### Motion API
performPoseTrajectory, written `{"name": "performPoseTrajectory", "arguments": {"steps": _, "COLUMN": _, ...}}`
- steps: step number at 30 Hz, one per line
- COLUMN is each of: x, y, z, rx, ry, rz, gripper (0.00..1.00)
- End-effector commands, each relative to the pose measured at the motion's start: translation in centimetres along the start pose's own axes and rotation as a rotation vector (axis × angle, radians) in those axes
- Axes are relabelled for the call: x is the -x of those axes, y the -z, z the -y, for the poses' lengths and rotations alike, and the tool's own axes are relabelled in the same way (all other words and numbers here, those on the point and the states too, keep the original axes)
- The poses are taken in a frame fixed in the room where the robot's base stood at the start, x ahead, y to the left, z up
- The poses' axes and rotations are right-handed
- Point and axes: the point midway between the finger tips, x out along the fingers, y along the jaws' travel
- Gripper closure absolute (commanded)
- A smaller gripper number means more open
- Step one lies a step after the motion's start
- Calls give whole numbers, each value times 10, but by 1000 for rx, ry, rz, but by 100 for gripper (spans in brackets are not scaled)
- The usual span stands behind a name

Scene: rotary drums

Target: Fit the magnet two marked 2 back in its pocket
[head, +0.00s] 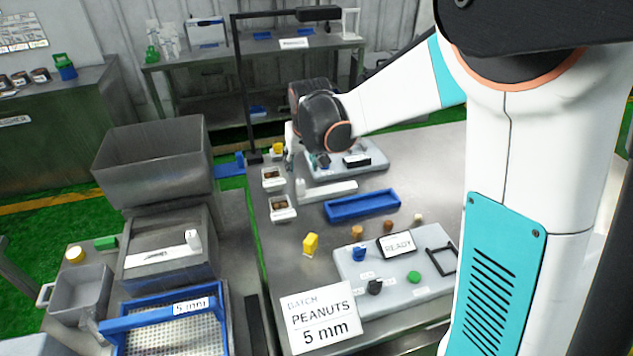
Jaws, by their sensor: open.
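No marking "2" is readable here, so I cannot tell for sure which part is magnet two. A white bar with an upright knob (325,191) lies on the table beside the blue tray. A similar white bar (163,256) with a tagged knob lies on the grey box at left. I cannot clearly make out a pocket. My gripper (306,162) is open below the dark wrist, over the far part of the table near the grey plate (375,165). The wrist partly hides its fingers, and I see nothing held in them.
A blue tray (362,205) lies mid-table. A yellow block (311,244) stands nearby. A front panel (352,262) carries a READY display and knobs. A PEANUTS 5 mm sign (324,314) stands in front. A grey hopper (152,160) and a blue-framed sieve (165,325) are at left. A dark post (243,90) rises near the wrist.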

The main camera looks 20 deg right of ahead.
Motion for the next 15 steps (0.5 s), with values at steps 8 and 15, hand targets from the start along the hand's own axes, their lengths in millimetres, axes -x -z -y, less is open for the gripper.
{"name": "performPoseTrajectory", "arguments": {"steps": 8, "x": -38, "y": 0, "z": 0, "rx": 0, "ry": 0, "rz": 3, "gripper": 55}}
{"name": "performPoseTrajectory", "arguments": {"steps": 15, "x": -79, "y": 0, "z": 0, "rx": 0, "ry": 0, "rz": 2, "gripper": 55}}
